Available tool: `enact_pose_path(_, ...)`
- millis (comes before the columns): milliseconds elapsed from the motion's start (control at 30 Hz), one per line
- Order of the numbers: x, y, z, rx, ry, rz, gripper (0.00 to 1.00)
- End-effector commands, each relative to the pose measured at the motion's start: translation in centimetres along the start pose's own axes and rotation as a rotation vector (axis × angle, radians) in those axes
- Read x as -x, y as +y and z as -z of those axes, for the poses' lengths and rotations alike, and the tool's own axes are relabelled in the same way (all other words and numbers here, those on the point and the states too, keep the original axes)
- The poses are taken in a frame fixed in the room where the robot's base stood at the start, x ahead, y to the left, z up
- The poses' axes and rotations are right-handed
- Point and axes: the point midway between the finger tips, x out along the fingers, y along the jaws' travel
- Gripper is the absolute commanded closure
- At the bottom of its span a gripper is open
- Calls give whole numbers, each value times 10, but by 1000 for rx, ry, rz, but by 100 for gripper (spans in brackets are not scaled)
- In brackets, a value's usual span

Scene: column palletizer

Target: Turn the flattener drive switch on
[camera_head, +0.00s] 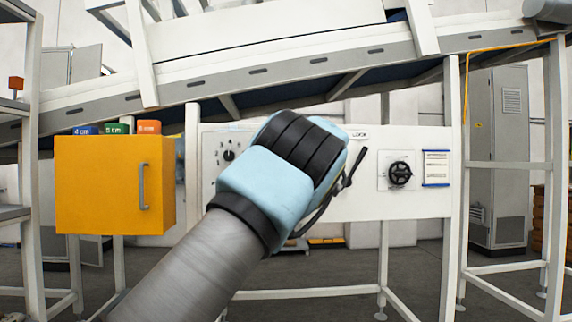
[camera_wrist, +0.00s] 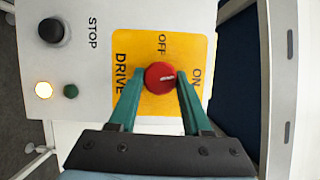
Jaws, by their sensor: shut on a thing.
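The drive switch is a red round knob (camera_wrist: 160,77) on a yellow plate (camera_wrist: 150,107) marked OFF, ON and DRIVE. In the wrist view, my gripper (camera_wrist: 161,82) has its two green fingers on either side of the knob, shut on it. A short white mark on the knob lies nearly level in the picture, roughly in line with the ON label at the right; which end is its pointer I cannot tell. OFF is printed above the knob. In the head view my wrist hides the knob and the fingertips.
The wrist view shows a black STOP knob (camera_wrist: 52,30), a lit lamp (camera_wrist: 43,90) and a green button (camera_wrist: 71,91). In the head view, an orange cabinet (camera_head: 100,185) stands left, a black rotary switch (camera_head: 400,174) right, and a sloping conveyor (camera_head: 260,75) above.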

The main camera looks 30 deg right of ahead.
Motion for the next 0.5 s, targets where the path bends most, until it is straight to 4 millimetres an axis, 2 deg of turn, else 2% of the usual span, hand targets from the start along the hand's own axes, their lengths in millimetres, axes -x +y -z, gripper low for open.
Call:
enact_pose_path(33,1,5,2,-29,2,12,100)
enact_pose_path(500,0,3,1,-180,2,73,100)
